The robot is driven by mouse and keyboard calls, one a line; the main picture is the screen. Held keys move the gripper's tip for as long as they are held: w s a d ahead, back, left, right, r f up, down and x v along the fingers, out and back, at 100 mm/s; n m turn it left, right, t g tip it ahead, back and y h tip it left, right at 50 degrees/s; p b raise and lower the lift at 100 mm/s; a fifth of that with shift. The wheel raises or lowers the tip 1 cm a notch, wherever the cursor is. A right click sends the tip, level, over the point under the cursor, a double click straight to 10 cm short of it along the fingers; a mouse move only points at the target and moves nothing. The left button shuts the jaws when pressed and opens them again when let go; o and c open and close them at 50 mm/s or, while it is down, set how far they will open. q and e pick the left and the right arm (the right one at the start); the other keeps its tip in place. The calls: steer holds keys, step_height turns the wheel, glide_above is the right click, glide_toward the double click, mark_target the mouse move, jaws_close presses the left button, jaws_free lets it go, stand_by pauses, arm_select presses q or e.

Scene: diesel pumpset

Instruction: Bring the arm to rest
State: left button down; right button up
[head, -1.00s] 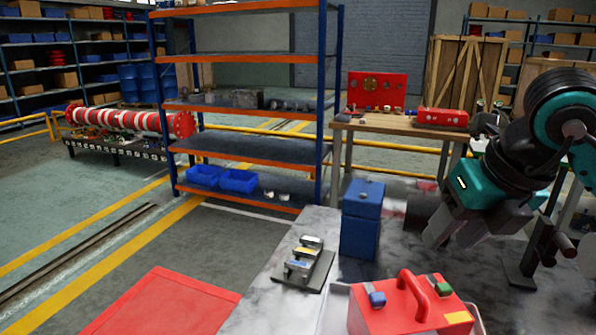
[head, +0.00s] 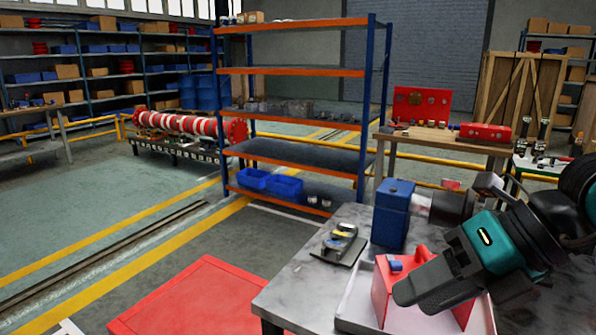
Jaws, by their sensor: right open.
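My right arm comes in from the right edge. Its teal and black wrist (head: 487,243) is above the right part of the grey bench (head: 300,288). My right gripper (head: 432,284) is open and points down and left, with grey fingers. It shows in front of a red box (head: 381,290) that stands in a white tray (head: 358,310), and hides much of that box. I see nothing held in it. I cannot tell how far the fingers are from the box. My left gripper is not in view.
A blue box (head: 392,213) stands at the back of the bench beside a dark cylindrical part (head: 451,208). A small metal fixture (head: 340,243) lies left of it. A red panel (head: 200,298) lies on the floor. An orange shelf rack (head: 290,71) stands behind.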

steer(key=s+a+r+g+y, duration=0.2)
steer(key=s+a+r+y, duration=0.3)
steer(key=a+y, duration=0.4)
steer(key=w+d+r+m+t+y, duration=0.2)
steer(key=w+r+m+t+y, duration=0.2)
steer(key=r+m+t+y, duration=0.25)
steer(key=w+d+f+m+t+h, duration=0.3)
steer(key=w+d+m+t+h, duration=0.15)
steer(key=m+t+h, duration=0.4)
steer(key=w+d+f+m+t+h, duration=0.3)
steer(key=d+m+t+h, duration=0.25)
steer(key=m+h, duration=0.55)
steer(key=d+f+m+g+h, duration=0.35)
steer(key=f+m, duration=0.45)
steer(key=f, duration=0.3)
steer(key=s+a+f+m+g, duration=0.2)
steer(key=s+f+g, duration=1.2)
steer(key=s+f, duration=0.75)
steer(key=w+a+f+t+y, duration=0.1)
steer(key=w+a+f+t, duration=0.1)
steer(key=w+f+t, duration=0.4)
step_height(320, 180, down, 4)
steer(key=w, duration=0.2)
steer(key=shift+w+a+n+t+y, duration=0.2)
steer(key=shift+w+n+t+y, duration=0.1)
steer(key=shift+w+t+y, duration=0.1)
